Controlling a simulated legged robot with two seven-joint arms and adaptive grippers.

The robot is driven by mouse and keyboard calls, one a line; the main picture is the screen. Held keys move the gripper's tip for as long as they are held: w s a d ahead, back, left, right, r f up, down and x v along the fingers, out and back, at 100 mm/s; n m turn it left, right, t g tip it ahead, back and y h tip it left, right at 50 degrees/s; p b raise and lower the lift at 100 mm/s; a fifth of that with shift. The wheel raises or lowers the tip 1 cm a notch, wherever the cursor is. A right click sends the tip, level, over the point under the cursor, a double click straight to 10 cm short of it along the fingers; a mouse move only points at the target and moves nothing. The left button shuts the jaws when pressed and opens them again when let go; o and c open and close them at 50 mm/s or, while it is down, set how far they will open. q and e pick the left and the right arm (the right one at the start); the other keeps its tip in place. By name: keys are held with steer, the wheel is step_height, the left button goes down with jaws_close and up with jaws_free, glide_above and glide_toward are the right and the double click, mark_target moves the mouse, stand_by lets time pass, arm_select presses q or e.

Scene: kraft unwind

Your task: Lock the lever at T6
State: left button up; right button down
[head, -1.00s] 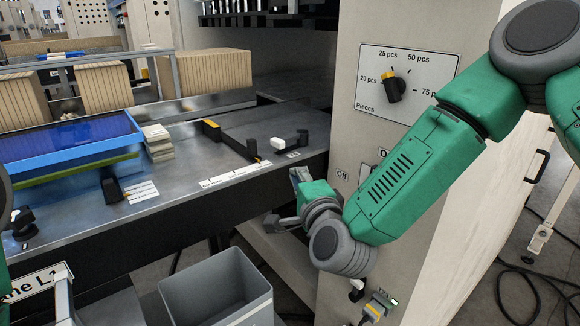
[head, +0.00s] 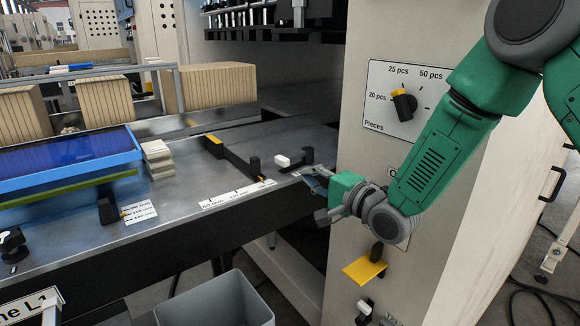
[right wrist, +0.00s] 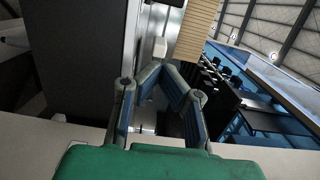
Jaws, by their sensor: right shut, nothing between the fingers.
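My right gripper (head: 312,180) is shut and empty at the right end of the metal table's front edge. In the right wrist view its fingertips (right wrist: 160,70) come together, with a small white block (right wrist: 160,47) beyond them. The white block also shows in the head view (head: 282,160), left of the gripper on the table, with a small black post (head: 308,155) beside it. My left gripper is out of view.
The machine panel right of the gripper carries a pieces dial (head: 403,105) and a yellow plate (head: 365,270) with a black knob. A grey bin (head: 215,302) stands below the table (head: 180,215). A blue tray (head: 70,162) and stacked boards (head: 157,152) lie at the left.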

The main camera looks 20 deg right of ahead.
mark_target(287, 162)
steer(key=x, duration=0.5)
steer(key=shift+w+d, duration=0.2)
steer(key=shift+w, duration=0.15)
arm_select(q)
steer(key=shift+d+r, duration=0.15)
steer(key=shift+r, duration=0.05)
arm_select(e)
steer(key=shift+w+a, duration=0.1)
steer(key=shift+a, duration=0.15)
steer(key=shift+a, duration=0.1)
steer(key=shift+w+a, duration=0.2)
steer(key=shift+w, duration=0.1)
steer(key=shift+w+a+r, duration=0.15)
steer(key=shift+w, duration=0.15)
steer(key=shift+r, duration=0.1)
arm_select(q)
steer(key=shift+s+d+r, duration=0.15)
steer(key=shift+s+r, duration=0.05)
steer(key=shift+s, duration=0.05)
